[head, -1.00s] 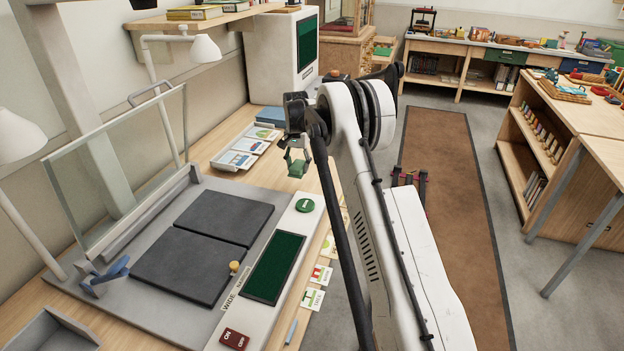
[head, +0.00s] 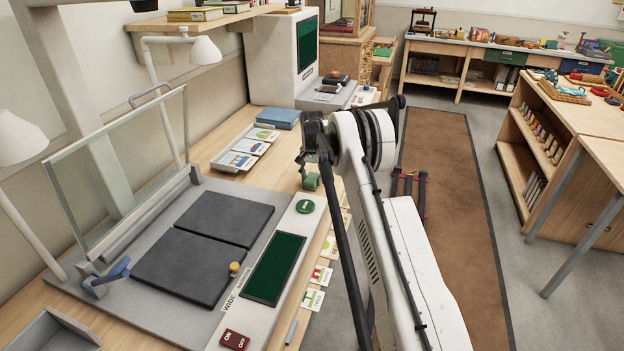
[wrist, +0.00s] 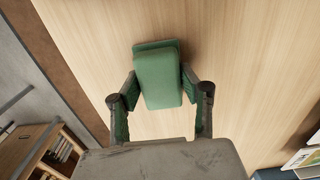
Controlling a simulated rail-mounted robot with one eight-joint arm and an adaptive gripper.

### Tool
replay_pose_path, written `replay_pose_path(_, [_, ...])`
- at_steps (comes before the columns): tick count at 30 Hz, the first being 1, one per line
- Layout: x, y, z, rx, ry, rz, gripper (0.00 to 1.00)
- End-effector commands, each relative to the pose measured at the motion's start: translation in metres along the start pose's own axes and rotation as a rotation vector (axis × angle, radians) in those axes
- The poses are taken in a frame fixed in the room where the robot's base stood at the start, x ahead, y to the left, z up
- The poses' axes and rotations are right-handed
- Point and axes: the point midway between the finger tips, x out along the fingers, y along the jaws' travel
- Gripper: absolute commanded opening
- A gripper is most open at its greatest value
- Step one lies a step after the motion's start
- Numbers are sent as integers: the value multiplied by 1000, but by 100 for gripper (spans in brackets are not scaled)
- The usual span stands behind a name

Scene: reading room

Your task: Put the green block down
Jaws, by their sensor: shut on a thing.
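The green block (wrist: 158,76) sits between the two fingers of my gripper (wrist: 160,98) in the wrist view, over pale wood. My gripper is shut on it, with a dark finger on either side. In the head view my gripper (head: 310,181) hangs low over the wooden desk (head: 283,180), near its right edge and right of the card tray. Green shows at its tips there, but the block is too small to make out clearly from the fingers. I cannot tell whether the block touches the wood.
A tray of picture cards (head: 232,160) and a blue book (head: 276,117) lie left of my gripper. The grey reading machine (head: 300,225) with black plates fills the near desk. Small cards (head: 321,275) line the desk's right edge. Bare wood shows around the block.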

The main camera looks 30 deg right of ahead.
Motion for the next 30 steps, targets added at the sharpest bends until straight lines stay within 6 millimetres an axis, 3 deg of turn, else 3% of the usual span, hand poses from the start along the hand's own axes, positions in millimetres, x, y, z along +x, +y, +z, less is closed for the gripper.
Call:
replay_pose_path(6, [4, 0, 0, 0, 0, 0, 17])
replay_pose_path(7, [4, 0, 0, 0, 0, 0, 39])
replay_pose_path(11, [3, 0, 0, 0, 0, 0, 56])
replay_pose_path(23, [-3, 0, 0, 0, 0, 0, 57])
replay_pose_path(30, [-44, 0, 0, 0, 0, 0, 57])
